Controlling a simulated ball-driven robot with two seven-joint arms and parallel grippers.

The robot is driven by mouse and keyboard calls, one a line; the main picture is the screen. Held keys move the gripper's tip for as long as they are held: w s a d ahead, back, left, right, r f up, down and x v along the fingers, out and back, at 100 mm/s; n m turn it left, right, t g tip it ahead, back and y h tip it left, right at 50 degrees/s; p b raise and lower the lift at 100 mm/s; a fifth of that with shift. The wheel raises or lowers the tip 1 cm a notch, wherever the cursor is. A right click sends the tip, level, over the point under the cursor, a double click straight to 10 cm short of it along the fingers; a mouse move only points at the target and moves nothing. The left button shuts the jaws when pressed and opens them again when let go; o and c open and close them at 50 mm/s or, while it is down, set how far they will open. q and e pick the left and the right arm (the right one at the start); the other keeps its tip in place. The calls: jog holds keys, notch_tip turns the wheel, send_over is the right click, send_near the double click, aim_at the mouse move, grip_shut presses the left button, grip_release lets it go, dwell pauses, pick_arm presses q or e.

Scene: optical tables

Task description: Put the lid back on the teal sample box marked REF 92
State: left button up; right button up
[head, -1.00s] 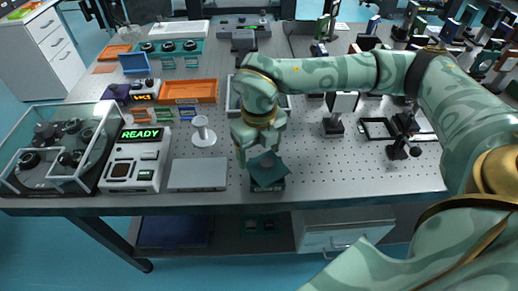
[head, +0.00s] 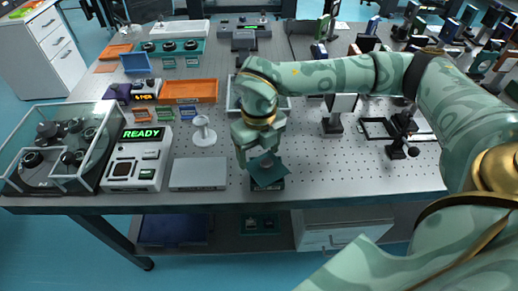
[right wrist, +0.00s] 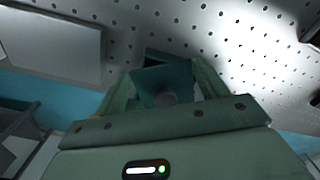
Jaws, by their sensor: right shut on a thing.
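My right gripper (head: 262,160) is shut on a flat teal lid (head: 269,176) at the front edge of the perforated table. The lid sits askew over a dark teal box (head: 265,195), whose front shows just below it. I cannot tell whether lid and box touch, and the box's marking is too small to read. In the right wrist view the lid (right wrist: 150,82) with its round knob is between the fingers, and a dark edge, perhaps of the box, shows behind it. My left gripper is not in view.
A flat grey plate (head: 198,174) lies just left of the box. A black post mount (head: 403,140) stands to the right.

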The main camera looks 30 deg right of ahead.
dwell(0.4)
jog(key=o, duration=1.1)
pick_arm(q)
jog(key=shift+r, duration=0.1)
pick_arm(e)
jog(key=shift+r+p, duration=3.1)
jog(key=shift+r, duration=0.45)
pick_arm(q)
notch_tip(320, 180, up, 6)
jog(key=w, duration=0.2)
pick_arm(e)
jog(key=shift+c, duration=0.8)
grip_shut()
